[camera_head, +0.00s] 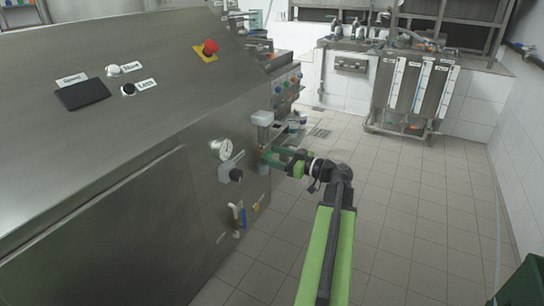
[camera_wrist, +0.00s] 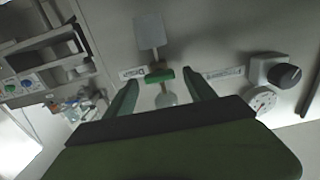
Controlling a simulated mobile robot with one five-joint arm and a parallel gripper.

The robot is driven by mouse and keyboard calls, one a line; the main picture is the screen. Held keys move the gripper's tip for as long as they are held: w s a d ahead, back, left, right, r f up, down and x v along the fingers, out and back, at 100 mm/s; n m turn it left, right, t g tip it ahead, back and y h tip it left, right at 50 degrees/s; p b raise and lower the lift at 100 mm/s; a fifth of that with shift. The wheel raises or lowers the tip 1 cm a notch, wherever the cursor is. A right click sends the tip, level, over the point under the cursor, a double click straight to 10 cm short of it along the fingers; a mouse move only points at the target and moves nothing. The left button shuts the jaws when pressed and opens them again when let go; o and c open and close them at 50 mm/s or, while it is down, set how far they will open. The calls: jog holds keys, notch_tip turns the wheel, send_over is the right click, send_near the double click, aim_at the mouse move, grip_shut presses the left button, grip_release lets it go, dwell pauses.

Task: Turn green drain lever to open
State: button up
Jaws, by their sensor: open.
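The green drain lever (camera_wrist: 160,75) shows in the wrist view as a short green bar lying across a small valve, below a pale rectangular block (camera_wrist: 150,31). A clear rounded part (camera_wrist: 166,99) shows just under it. My gripper (camera_wrist: 162,84) is open, with one green finger on each side of the lever; I cannot tell whether either finger touches it. In the head view my gripper (camera_head: 272,160) is at the machine's front panel, below a white block (camera_head: 262,118). The lever is hard to make out there, largely hidden by the green fingers.
A pressure gauge (camera_head: 225,149) and a black knob (camera_head: 236,175) sit on the steel panel (camera_head: 120,230) beside my gripper. The tiled floor (camera_head: 400,210) to the right is clear.

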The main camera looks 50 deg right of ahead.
jog(key=shift+w+a, duration=0.1)
jog(key=shift+w, duration=0.2)
